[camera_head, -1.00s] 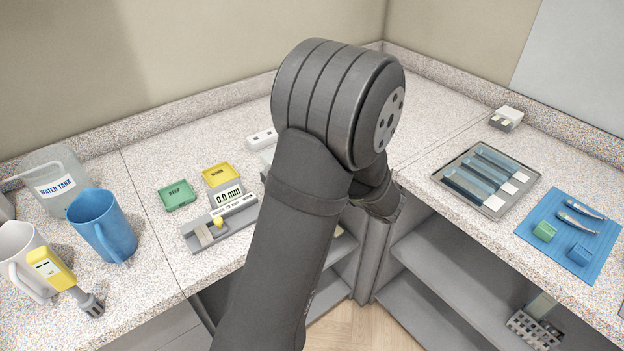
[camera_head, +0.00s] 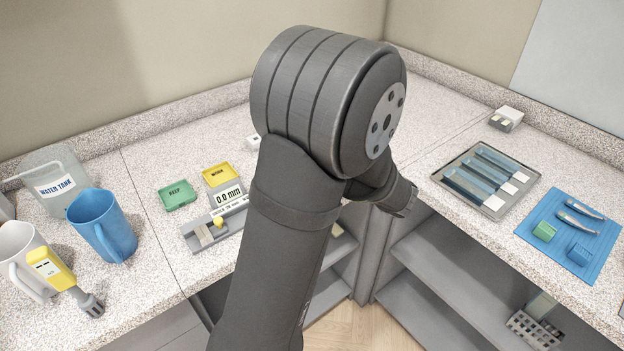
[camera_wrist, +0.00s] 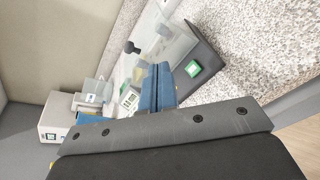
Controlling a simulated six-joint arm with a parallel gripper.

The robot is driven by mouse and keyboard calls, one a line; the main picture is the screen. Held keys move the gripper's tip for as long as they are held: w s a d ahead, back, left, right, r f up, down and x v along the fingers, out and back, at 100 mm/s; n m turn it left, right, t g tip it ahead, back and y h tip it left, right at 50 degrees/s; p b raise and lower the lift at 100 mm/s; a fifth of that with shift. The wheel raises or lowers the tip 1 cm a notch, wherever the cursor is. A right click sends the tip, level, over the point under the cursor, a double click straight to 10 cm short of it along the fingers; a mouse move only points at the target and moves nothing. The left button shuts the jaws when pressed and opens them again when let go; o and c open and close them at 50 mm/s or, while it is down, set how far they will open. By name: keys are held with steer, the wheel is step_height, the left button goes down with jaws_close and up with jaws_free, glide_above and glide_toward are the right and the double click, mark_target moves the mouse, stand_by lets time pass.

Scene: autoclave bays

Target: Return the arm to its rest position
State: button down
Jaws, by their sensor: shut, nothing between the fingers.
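My arm rises through the middle of the head view, with its large grey joint in front of the counter corner. The gripper itself is hidden behind the arm there. In the wrist view my gripper (camera_wrist: 159,68) shows as two blue-grey fingers pressed together, shut and empty. The fingertips are over a blurred group of pale and dark items, and I cannot tell their distance from it. A small green-framed square (camera_wrist: 193,68) lies right of the fingers.
The left counter holds a water tank (camera_head: 55,185), blue jug (camera_head: 104,225), white jug (camera_head: 22,262), green tray (camera_head: 178,196) and yellow tray (camera_head: 219,175). The right counter holds a metal tray (camera_head: 494,212) and blue mat (camera_head: 549,242). A white box unit (camera_wrist: 62,118) shows in the wrist view.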

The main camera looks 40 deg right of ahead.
steer(key=shift+w+f, duration=0.45)
steer(key=shift+f, duration=0.35)
steer(key=shift+s+d+r, duration=0.1)
steer(key=shift+r, duration=0.2)
steer(key=r, duration=0.1)
steer(key=s+r, duration=0.1)
steer(key=r, duration=0.1)
steer(key=s+r, duration=0.1)
steer(key=shift+s+r, duration=0.2)
steer(key=shift+s, duration=0.05)
steer(key=shift+f, duration=0.1)
